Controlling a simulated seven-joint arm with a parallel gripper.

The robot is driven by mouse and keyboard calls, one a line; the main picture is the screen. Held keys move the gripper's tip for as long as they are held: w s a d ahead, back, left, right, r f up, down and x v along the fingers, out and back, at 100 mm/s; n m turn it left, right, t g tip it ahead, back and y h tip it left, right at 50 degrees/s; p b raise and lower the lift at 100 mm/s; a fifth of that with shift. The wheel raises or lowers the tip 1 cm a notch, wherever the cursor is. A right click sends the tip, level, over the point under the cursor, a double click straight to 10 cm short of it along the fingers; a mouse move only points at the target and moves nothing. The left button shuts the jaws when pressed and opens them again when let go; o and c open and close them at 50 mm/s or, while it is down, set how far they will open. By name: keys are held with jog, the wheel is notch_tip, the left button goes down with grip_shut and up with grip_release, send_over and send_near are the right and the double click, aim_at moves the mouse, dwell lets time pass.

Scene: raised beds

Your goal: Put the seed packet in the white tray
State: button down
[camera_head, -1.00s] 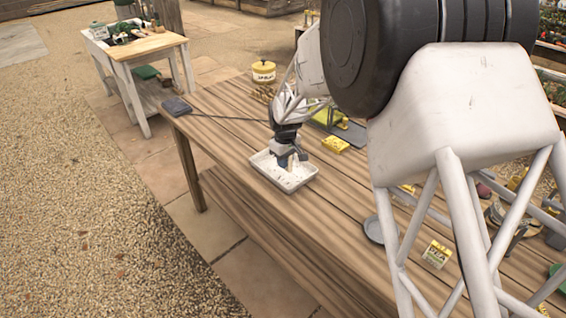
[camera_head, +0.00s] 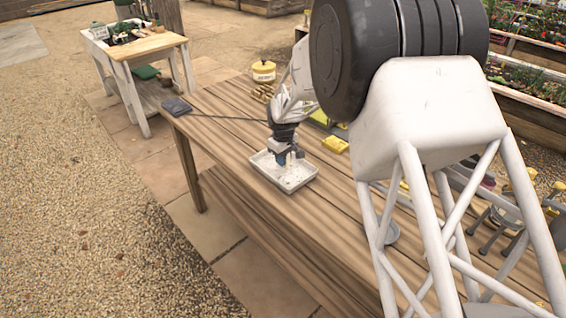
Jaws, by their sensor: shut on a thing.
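The white tray (camera_head: 297,183) lies on the wooden table near its left edge, with small pale bits inside. My gripper (camera_head: 283,163) points down over the tray's back part, low and close to its floor. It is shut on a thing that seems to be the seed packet. The fingers hide most of it, so its print cannot be read. I cannot tell whether it touches the tray floor.
A yellow lidded tin (camera_head: 264,71) stands at the table's far end, and a dark flat box (camera_head: 176,106) lies at its far left corner. A yellow block (camera_head: 335,144) lies right of the tray. My arm covers much of the table's right side.

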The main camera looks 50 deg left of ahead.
jog(key=shift+f, duration=0.9)
jog(key=shift+f, duration=0.15)
jog(key=c, duration=1.1)
grip_release()
jog(key=shift+o, duration=0.2)
notch_tip(320, 180, up, 12)
jog(key=shift+r, duration=0.15)
jog(key=shift+d, duration=0.1)
